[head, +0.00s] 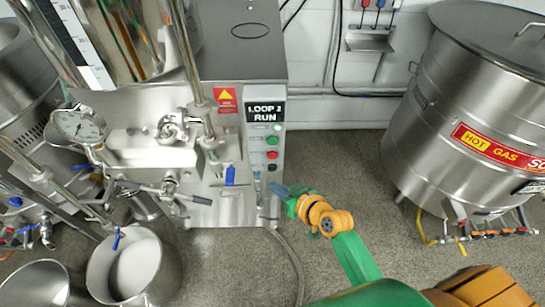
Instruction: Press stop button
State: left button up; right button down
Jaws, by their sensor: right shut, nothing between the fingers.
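The control panel is on the right front edge of the steel mill (232,60). Its display (266,112) reads "LOOP 2 RUN". Below the display is a column of buttons: a green button (273,140), a red button (272,155) and a dark one (272,168). I take the red one as the stop button; its label is too small to read. My right gripper (276,188) is shut and empty, just below the buttons in the picture, pointing left toward the panel. I cannot tell whether it touches the panel. My left gripper is not in view.
A large steel tank (440,110) with a "HOT GAS" label stands at the right. Steel pots (168,262) stand at the lower left. A blue-handled valve (231,176) and pipes are left of the panel. The floor (335,165) between mill and tank is clear except for a hose.

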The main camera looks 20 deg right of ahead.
aim_at(272, 155)
jog(key=shift+w+d+b, duration=0.35)
jog(key=shift+w+b, duration=0.2)
jog(key=shift+w, duration=0.65)
jog(key=shift+w+d+b, duration=0.3)
jog(key=shift+w+b, duration=0.3)
jog(key=shift+w, duration=0.6)
jog(key=shift+w+d+b, duration=0.35)
jog(key=shift+w+b, duration=0.2)
jog(key=shift+w, duration=0.65)
jog(key=shift+w+d, duration=0.1)
jog(key=shift+w, duration=0.3)
